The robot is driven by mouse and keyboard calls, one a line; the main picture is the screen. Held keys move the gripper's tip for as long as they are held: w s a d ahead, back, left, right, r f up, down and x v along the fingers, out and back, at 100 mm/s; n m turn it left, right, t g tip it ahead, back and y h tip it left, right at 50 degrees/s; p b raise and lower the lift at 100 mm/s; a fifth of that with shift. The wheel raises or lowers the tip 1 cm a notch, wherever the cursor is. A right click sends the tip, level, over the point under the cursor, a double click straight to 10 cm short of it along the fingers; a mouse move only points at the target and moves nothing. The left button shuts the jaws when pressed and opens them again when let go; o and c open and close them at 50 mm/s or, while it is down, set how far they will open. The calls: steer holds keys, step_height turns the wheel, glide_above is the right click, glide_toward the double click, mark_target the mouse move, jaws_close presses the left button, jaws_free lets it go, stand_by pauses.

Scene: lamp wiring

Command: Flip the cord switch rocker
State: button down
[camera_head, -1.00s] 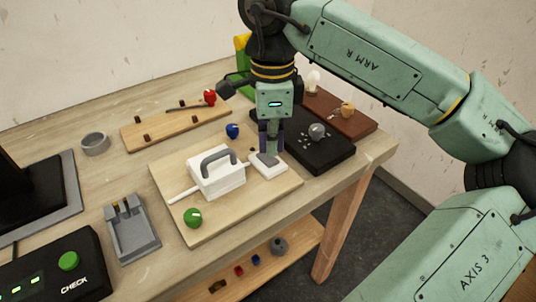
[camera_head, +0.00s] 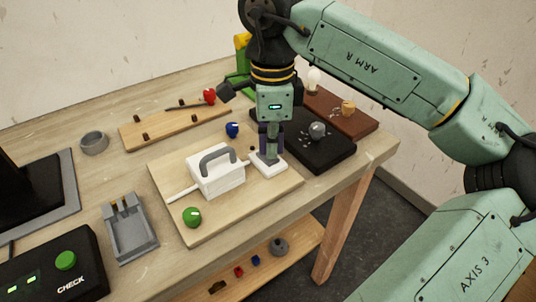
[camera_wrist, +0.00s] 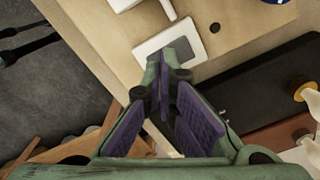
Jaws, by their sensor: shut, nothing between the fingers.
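The cord switch is a small white block (camera_head: 281,169) on the right part of the light wooden board; it also shows in the wrist view (camera_wrist: 150,47). Its rocker is a grey rectangle on top, seen in the wrist view (camera_wrist: 183,50). My gripper (camera_head: 269,157) points down with its fingers shut and empty. The fingertips are over the switch at the rocker and hide most of it in the head view. In the wrist view my gripper (camera_wrist: 168,75) overlaps the near edge of the switch. I cannot tell whether it touches, or which way the rocker is tipped.
A white box (camera_head: 216,180) with a grey handle stands close left of the switch on the board (camera_head: 230,215). A blue knob (camera_head: 232,130) is behind and a green one (camera_head: 191,217) in front. A black tray (camera_head: 325,155) lies to the right, near the table edge.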

steer(key=shift+f+b, duration=0.55)
steer(key=shift+f, duration=0.15)
steer(key=shift+r, duration=0.1)
steer(key=shift+r+p, duration=2.4)
steer(key=shift+r, duration=1.05)
